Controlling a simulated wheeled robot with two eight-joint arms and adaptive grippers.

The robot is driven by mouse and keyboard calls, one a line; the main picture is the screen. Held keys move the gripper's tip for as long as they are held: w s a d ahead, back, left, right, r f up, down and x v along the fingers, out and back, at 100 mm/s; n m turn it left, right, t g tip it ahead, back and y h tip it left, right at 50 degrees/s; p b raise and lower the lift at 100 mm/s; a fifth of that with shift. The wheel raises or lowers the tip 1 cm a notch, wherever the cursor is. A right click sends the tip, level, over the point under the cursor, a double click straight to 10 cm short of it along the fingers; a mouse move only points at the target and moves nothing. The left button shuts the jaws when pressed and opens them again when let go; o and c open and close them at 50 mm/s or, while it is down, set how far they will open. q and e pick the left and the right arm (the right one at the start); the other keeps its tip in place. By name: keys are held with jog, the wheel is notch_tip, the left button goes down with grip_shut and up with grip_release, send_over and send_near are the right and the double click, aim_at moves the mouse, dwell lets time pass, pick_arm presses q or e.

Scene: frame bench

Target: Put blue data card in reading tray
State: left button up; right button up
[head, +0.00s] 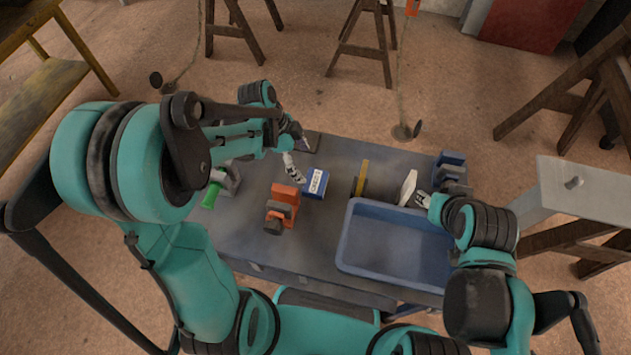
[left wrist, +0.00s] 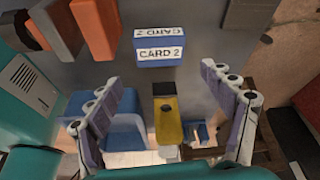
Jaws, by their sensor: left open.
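The blue data card (head: 315,182) lies on the bench; its white label reads CARD 2 in the left wrist view (left wrist: 160,52). My left gripper (head: 299,160) is open and empty above the bench beside the card. In the left wrist view its fingers (left wrist: 160,95) are spread wide, and the card shows beyond them, not between them. My right gripper (head: 416,196) is near the blue bin's far edge by a white piece; whether it holds that cannot be told. A flat dark pad (head: 311,142) and a blue open bin (head: 347,238) are on the bench; neither is labelled as the reading tray.
An orange block-like fixture (head: 284,203) stands close to the card on the left. A green cylinder (head: 211,195) and grey fixture are at the left, blue-grey blocks (head: 453,172) at the right edge.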

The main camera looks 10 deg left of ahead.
aim_at(315, 181)
pick_arm(q)
jog(key=d+f+b, duration=0.1)
jog(key=f, duration=0.2)
jog(key=d+f+m+b, duration=0.1)
jog(key=f, duration=0.2)
jog(key=d+f+m, duration=0.1)
jog(key=f, duration=0.2)
jog(key=shift+w+d+f+g+b, duration=0.15)
jog(key=shift+w+f+g+b, duration=0.15)
jog(key=shift+g+b, duration=0.1)
jog(key=shift+s+r, duration=0.1)
jog(key=c, duration=1)
jog(key=shift+o, duration=0.2)
